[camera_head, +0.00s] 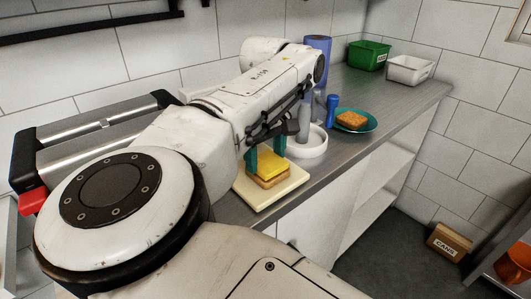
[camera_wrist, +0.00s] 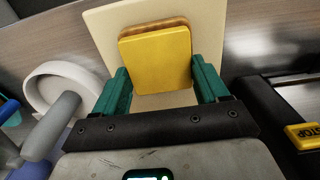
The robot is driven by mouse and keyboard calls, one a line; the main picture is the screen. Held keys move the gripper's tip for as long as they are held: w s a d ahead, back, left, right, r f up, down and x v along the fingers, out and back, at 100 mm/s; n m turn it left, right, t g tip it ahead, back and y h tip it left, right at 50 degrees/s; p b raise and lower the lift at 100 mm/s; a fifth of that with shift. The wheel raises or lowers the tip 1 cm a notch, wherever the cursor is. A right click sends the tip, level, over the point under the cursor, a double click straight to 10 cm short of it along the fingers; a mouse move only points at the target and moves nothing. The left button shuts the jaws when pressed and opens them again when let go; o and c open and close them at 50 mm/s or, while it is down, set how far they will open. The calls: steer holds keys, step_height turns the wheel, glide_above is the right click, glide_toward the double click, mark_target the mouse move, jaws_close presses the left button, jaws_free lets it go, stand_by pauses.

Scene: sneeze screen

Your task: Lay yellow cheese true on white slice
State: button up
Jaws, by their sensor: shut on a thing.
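The yellow cheese (camera_head: 268,161) is a flat square slice between the green fingers of my gripper (camera_head: 265,155). In the wrist view the cheese (camera_wrist: 157,62) fills most of the gap of my gripper (camera_wrist: 160,68), which is shut on it. A brown-crusted bread slice (camera_head: 272,181) lies under the cheese on a cream board (camera_head: 258,200). In the wrist view the bread (camera_wrist: 150,27) shows past the cheese's far edge, so the two are slightly offset there. The cheese hides most of the bread's top. I cannot tell whether cheese and bread touch.
A white round dish (camera_head: 310,152) with a grey post stands just right of the board. Beyond it are a blue object (camera_head: 332,106) and a teal plate (camera_head: 370,124) with toast (camera_head: 351,119). Green (camera_head: 368,56) and white (camera_head: 409,69) bins stand at the counter's far end.

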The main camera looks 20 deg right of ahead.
steer(key=shift+f, duration=0.2)
steer(key=o, duration=1.1)
step_height(320, 180, up, 11)
steer(key=shift+f, duration=0.1)
